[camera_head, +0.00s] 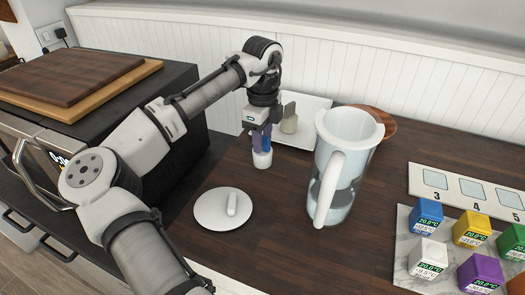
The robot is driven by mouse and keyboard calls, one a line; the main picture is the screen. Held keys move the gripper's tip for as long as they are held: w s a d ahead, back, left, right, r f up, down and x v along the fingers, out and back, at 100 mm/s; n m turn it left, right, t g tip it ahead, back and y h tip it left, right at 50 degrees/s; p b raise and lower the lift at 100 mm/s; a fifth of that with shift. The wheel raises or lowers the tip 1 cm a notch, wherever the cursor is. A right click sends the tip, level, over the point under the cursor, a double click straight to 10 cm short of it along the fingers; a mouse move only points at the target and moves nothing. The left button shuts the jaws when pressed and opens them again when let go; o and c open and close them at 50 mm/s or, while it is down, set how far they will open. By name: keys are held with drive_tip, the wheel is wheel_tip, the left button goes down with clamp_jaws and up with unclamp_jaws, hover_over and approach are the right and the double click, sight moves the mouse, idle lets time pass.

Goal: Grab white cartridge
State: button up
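My gripper (261,137) points straight down over the dark wooden counter, left of the pitcher. A small white cartridge (262,159) shows directly below and between the fingertips, its lower part on or just above the counter; its upper part is hidden by the fingers. Blue and purple surfaces show at the fingers, and I cannot tell whether they are closed on the cartridge. A second, greyish-beige cartridge-like piece (289,122) stands on a white tray (317,103) just behind my gripper.
A clear water pitcher (357,130) with a white handle stands right of my gripper. Its round white lid (223,209) lies in front. Several coloured cubes sit on a marble board (404,255) at right, below a numbered panel (455,198). Cutting boards (75,75) lie at left.

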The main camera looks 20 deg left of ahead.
clamp_jaws()
idle(0.5)
